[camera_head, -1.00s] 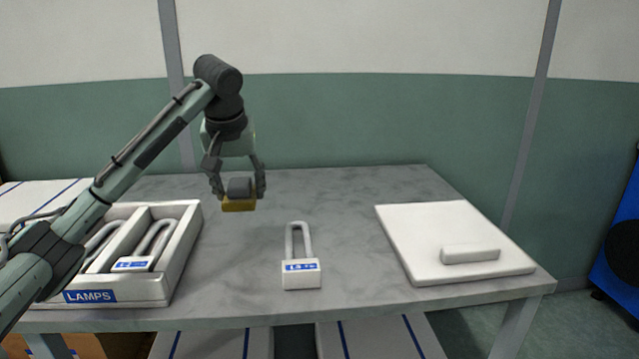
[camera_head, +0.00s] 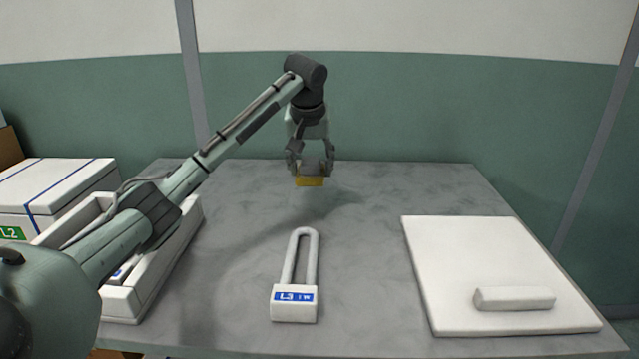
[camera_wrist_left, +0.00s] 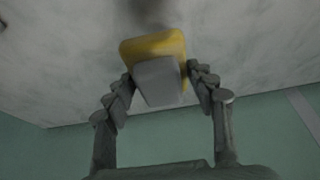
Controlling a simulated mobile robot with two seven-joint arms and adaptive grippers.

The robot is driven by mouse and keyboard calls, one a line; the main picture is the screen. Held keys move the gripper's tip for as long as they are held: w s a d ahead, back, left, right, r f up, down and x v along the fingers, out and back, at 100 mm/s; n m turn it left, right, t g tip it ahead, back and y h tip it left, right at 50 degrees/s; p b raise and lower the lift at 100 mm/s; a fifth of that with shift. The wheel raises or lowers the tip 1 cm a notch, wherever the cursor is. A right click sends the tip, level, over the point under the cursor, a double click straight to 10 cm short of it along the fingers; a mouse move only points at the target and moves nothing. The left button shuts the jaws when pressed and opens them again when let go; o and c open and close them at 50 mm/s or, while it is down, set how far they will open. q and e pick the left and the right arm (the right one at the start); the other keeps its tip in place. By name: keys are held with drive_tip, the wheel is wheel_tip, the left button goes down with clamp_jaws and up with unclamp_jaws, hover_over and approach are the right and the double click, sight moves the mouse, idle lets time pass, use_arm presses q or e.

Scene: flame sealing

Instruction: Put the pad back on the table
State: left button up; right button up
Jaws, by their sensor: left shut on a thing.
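The pad has a yellow base (camera_head: 309,182) and a grey block on top. My left gripper (camera_head: 310,165) is shut on the pad and holds it above the far part of the grey table (camera_head: 240,240), with a soft shadow on the table nearby. In the left wrist view the pad's yellow part (camera_wrist_left: 153,46) and its grey block (camera_wrist_left: 157,80) show between the two fingers (camera_wrist_left: 160,85). My right gripper is not in view.
A white board (camera_head: 450,265) with a white bar (camera_head: 514,298) lies at the right. A white tray (camera_head: 122,305) is at the left, partly behind my arm. The table's middle is clear.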

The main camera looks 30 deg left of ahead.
sight(319, 193)
use_arm(q)
drive_tip(key=w, duration=0.1)
drive_tip(key=w+f, duration=0.2)
drive_tip(key=w, duration=0.1)
drive_tip(key=shift+a+f, duration=0.2)
drive_tip(key=shift+f, duration=0.05)
wheel_tip(319, 193, down, 3)
drive_tip(key=shift+f, duration=0.45)
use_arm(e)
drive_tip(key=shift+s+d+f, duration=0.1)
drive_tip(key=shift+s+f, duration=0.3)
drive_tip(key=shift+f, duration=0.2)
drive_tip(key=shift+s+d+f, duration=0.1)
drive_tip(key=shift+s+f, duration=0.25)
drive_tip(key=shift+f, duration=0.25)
use_arm(q)
drive_tip(key=o, duration=1)
drive_tip(key=shift+f, duration=0.1)
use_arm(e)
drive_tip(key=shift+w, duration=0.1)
